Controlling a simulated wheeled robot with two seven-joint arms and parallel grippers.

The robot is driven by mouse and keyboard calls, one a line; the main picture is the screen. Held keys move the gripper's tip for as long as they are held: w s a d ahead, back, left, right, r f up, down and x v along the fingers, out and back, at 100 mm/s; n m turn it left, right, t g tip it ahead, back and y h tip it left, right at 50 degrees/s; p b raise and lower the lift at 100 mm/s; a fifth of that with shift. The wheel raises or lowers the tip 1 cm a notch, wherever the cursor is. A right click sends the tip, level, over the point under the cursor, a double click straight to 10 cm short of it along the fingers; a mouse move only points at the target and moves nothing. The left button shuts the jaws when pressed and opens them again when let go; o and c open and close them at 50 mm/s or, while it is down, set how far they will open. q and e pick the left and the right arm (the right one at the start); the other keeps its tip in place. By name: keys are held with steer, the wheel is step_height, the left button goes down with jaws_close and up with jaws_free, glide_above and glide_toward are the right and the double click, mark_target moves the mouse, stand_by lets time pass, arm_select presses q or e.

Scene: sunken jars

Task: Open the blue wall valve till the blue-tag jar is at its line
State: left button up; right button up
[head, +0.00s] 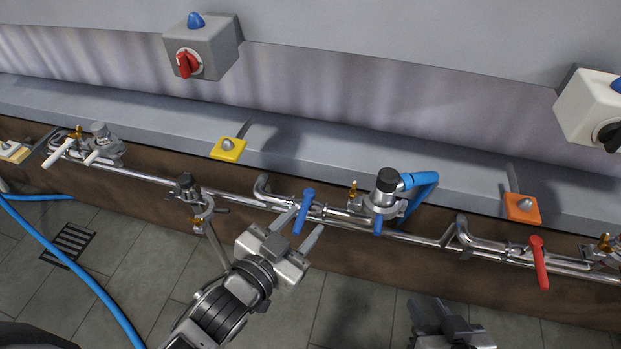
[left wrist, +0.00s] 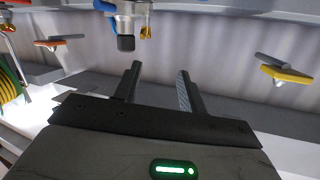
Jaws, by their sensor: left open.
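The blue wall valve's lever (head: 305,208) sits on the silver pipe at the middle of the head view, tilted down along the pipe front. My left gripper (head: 304,221) is open, its fingertips on either side of the lever in that view; I cannot tell whether they touch it. In the left wrist view the open fingers (left wrist: 157,82) show nothing between them. My right gripper (head: 448,322) is low at the right, and its jaws are unclear. I see no jar with a blue tag and no level line.
A capped fitting with a blue hose (head: 387,192) stands just right of the lever. A red lever (head: 539,262) is further right. Yellow (head: 229,149) and orange (head: 522,208) tags sit on the ledge. Grey (head: 203,50) and white (head: 590,105) switch boxes hang above.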

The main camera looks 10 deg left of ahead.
arm_select(q)
steer(key=w+d+r+m+h, duration=0.2)
steer(key=d+r+m+h, duration=0.75)
steer(key=m, duration=0.25)
steer(key=s+d+m+g+h, duration=0.2)
steer(key=d+m+g+h, duration=0.2)
steer(key=d+m+g, duration=0.3)
steer(key=m+g+y, duration=0.8)
steer(key=m+y, duration=0.4)
steer(key=y, duration=0.7)
glide_above(301, 217)
step_height(301, 217, down, 14)
steer(key=shift+r, duration=0.2)
steer(key=shift+a+f, duration=0.15)
steer(key=shift+f, duration=0.15)
step_height(301, 217, down, 5)
steer(key=b, duration=0.4)
steer(key=shift+b, duration=0.3)
steer(key=shift+r+p, duration=0.4)
steer(key=shift+f, duration=0.2)
steer(key=shift+f+b, duration=1.1)
steer(key=shift+f, duration=0.1)
arm_select(e)
steer(key=f, duration=0.4)
steer(key=shift+s+a, duration=0.25)
steer(key=shift+a, duration=0.05)
